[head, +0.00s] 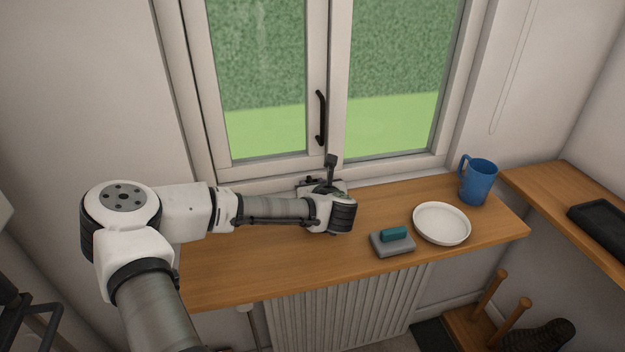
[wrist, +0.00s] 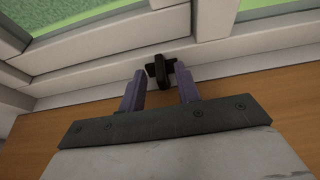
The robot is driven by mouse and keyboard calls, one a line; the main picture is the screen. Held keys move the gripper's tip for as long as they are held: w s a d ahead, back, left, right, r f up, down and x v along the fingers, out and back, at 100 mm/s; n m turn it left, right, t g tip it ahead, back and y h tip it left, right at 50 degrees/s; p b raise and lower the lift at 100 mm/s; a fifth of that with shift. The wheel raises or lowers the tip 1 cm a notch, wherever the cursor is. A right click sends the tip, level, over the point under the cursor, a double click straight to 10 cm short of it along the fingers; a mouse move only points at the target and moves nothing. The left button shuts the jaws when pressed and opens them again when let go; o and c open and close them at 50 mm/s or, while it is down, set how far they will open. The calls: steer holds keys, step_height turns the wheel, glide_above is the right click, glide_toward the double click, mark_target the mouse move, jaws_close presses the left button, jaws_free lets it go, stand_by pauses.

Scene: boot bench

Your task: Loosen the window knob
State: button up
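The window knob (wrist: 159,70) is a small black T-shaped piece low on the white window frame, and in the wrist view it sits at the upper middle, just ahead of and between my fingertips. In the head view a black piece (head: 331,160) shows at the bottom of the frame, above my gripper (head: 326,186). My gripper (wrist: 160,78) is open, with its two purple-grey fingers apart, one on each side of the knob. A gap shows on the left side; whether the right finger touches it I cannot tell.
The white window (head: 321,40) has a black pull handle (head: 320,118). On the wooden sill bench (head: 260,270) stand a grey block with a teal top (head: 392,243), a white dish (head: 441,224) and a blue mug (head: 478,184). The left part of the bench is clear.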

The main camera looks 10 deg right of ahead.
steer(key=shift+w+f, duration=0.25)
steer(key=shift+w, duration=0.3)
jaws_close()
